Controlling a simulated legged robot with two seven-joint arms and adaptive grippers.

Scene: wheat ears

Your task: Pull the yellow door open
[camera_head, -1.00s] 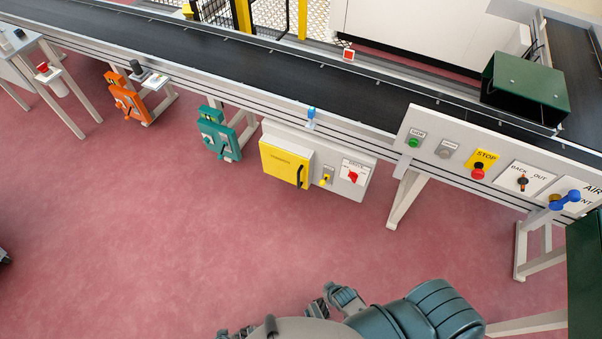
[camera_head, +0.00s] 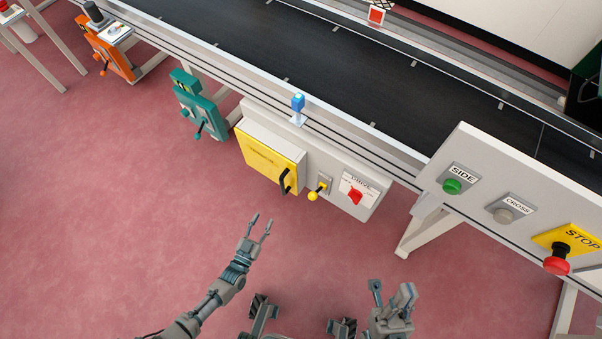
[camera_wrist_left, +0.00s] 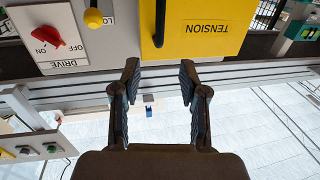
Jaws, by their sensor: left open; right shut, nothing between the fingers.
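The yellow door (camera_head: 265,158) is the shut front of a box on the grey panel (camera_head: 350,212) under the conveyor, with a black upright handle (camera_head: 286,181) near its right edge. In the left wrist view the picture is upside down; the yellow door (camera_wrist_left: 208,28) fills the top, with the black handle (camera_wrist_left: 160,22) at its left edge. My left gripper (camera_head: 262,222) is open and empty, below and left of the handle in the head view. Its open fingers (camera_wrist_left: 160,78) show a gap with the handle beyond them. My right gripper (camera_head: 391,289) is shut and empty at lower right.
A yellow-knobbed lever (camera_head: 315,194) and red drive switch (camera_head: 355,196) sit right of the door. A teal lever unit (camera_head: 198,108) stands left. The conveyor (camera_head: 350,80) runs above. A button panel (camera_head: 510,195) juts out at right. The red floor in front is clear.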

